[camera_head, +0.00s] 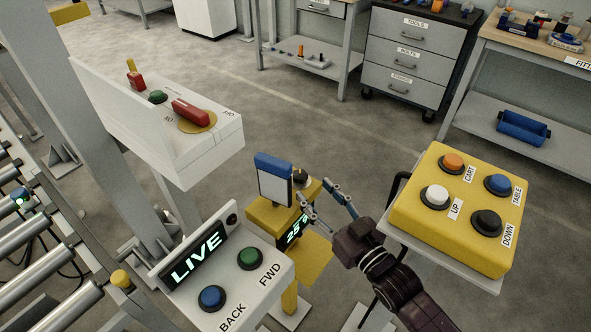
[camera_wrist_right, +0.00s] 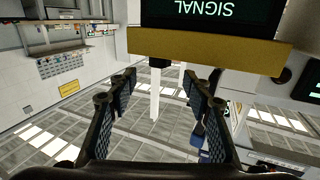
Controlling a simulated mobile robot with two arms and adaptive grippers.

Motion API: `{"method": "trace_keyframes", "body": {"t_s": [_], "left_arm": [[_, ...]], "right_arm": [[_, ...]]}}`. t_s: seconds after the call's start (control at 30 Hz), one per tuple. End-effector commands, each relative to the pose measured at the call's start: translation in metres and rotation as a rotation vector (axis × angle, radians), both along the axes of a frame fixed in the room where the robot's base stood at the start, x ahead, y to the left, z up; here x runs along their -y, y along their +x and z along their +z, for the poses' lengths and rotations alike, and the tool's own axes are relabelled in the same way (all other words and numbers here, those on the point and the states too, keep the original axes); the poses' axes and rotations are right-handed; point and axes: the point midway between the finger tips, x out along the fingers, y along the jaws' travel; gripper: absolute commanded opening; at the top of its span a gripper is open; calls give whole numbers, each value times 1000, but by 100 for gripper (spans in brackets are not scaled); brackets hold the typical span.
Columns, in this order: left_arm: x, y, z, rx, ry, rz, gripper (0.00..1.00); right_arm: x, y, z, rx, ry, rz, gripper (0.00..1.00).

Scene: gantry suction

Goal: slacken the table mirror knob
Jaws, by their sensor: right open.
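A small upright panel with a blue top and pale face (camera_head: 273,181), which looks like the table mirror, stands on a yellow post unit (camera_head: 262,217) in the head view. A dark round knob (camera_head: 301,178) shows just right of the panel, partly hidden. A lit display (camera_head: 293,230) on the unit reads about 25. My right gripper (camera_head: 327,198) is open and empty, its fingers spread just right of the unit. My left gripper is out of view.
A yellow button box (camera_head: 458,215) with CART, TABLE, UP and DOWN buttons stands close right of my right arm. A LIVE console (camera_head: 215,270) with BACK and FWD buttons is at lower left. A white panel with a red handle (camera_head: 190,111) stands at upper left.

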Motion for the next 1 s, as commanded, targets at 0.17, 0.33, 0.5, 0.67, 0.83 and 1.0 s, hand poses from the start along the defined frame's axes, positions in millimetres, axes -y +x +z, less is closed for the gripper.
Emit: {"method": "trace_keyframes", "body": {"t_s": [0.17, 0.33, 0.5, 0.67, 0.83, 1.0], "left_arm": [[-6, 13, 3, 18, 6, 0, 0], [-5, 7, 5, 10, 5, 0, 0], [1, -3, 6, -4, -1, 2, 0], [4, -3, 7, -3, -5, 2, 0], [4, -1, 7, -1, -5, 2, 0], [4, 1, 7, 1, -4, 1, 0]], "right_arm": [[-6, 10, 0, -1, 0, -2, 46], [-20, 33, 0, -2, -1, -3, 46], [-34, 54, -1, -2, -2, -3, 46], [-41, 64, -2, -4, -4, -2, 46], [-42, 66, -2, -4, -4, -2, 46], [-42, 66, -2, -4, -4, -2, 41]]}}
